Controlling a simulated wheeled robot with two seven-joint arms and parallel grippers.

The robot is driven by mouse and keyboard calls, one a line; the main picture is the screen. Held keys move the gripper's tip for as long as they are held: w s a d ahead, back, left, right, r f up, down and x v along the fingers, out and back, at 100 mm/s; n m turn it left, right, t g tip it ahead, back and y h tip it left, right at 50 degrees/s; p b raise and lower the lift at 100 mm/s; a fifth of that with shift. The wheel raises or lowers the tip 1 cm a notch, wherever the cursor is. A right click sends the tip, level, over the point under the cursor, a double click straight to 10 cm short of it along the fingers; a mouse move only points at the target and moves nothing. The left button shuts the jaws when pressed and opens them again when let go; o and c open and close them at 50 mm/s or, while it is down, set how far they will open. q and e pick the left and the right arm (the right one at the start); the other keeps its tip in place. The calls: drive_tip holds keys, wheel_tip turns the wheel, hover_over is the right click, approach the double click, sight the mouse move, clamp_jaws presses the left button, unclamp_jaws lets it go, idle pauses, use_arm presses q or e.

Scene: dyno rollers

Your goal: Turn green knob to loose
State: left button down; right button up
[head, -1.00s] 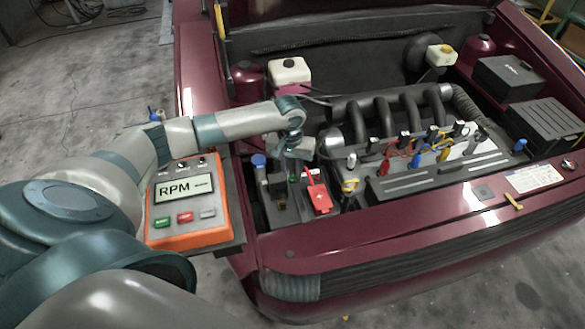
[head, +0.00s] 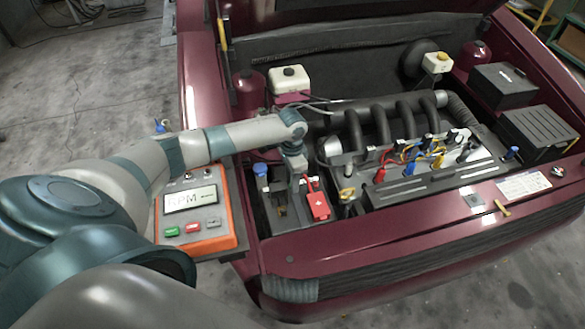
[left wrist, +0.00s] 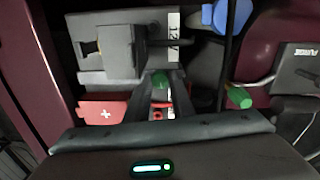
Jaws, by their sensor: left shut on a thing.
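The green knob (left wrist: 160,78) shows in the left wrist view between the tips of my left gripper's dark fingers (left wrist: 160,88). It sits beside the black battery block with a white label. My left gripper (head: 296,184) reaches down to this block at the front left of the engine bay and is shut on the knob. In the head view the gripper hides the knob. A second green piece (left wrist: 238,97) lies to the right in the left wrist view, apart from the fingers. My right gripper is not in view.
A red cover with a white plus (head: 318,206) is close to the right of my gripper. A blue cap (head: 260,168) is to its left. Engine pipes and coloured leads (head: 412,152) lie to the right.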

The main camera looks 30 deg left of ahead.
use_arm(q)
drive_tip(key=m, duration=0.5)
drive_tip(key=shift+w+m, duration=0.1)
drive_tip(key=shift+m, duration=0.2)
drive_tip(key=m, duration=1)
drive_tip(key=shift+m+y, duration=0.3)
drive_tip(key=shift+m, duration=0.1)
drive_tip(key=m+b, duration=0.1)
drive_tip(key=m, duration=0.4)
drive_tip(key=shift+d, duration=0.1)
drive_tip(key=c, duration=1.5)
unclamp_jaws()
drive_tip(key=shift+c, duration=0.2)
drive_tip(key=shift+r, duration=0.15)
